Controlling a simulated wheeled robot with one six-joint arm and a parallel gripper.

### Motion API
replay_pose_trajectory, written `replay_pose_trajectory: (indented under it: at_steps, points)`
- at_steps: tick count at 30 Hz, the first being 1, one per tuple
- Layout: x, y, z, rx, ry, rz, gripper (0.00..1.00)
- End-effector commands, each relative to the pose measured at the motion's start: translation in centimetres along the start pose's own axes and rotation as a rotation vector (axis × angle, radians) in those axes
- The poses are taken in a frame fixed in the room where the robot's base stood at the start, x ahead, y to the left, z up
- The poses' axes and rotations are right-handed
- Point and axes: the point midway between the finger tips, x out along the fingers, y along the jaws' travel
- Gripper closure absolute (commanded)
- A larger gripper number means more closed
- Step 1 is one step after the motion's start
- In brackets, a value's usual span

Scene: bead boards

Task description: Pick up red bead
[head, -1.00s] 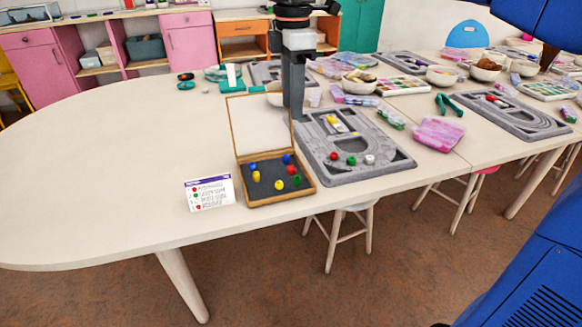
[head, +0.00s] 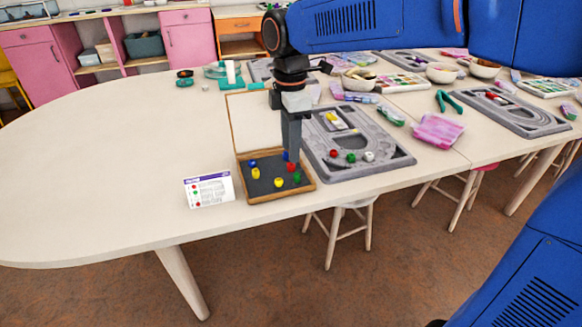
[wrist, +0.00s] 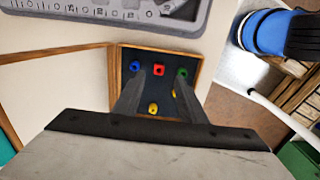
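A red bead (head: 291,167) lies in the wooden box (head: 253,201) with a dark lining; it also shows in the wrist view (wrist: 159,70). Blue (wrist: 136,66), green (wrist: 182,72) and yellow (wrist: 153,108) beads lie around it. My gripper (head: 292,158) points down over the box's right part, at the red bead. In the wrist view my gripper (wrist: 160,77) is open, with its fingers apart and the red bead showing between the tips. The fingers partly cover a second yellow bead (wrist: 175,93). Whether the tips are level with the bead is unclear.
The box's raised lid (head: 255,120) stands behind it. A grey bead board (head: 385,172) holding red, green and white beads is close on the right. A printed card (head: 209,190) stands at the box's left. The table's left side is clear.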

Motion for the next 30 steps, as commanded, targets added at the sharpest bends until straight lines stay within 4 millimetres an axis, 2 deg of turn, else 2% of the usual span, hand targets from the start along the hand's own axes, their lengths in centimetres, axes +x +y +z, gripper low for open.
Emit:
replay_pose_trajectory:
  at_steps: [10,20,25,30]
  points:
    - [4.2,0.2,0.3,0.000,0.000,-0.001,0.62]
    - [4.9,0.2,0.3,0.000,0.000,0.000,0.62]
    - [4.9,0.2,0.3,0.000,0.000,0.000,1.00]
    - [4.9,0.2,0.3,0.000,0.000,0.000,1.00]
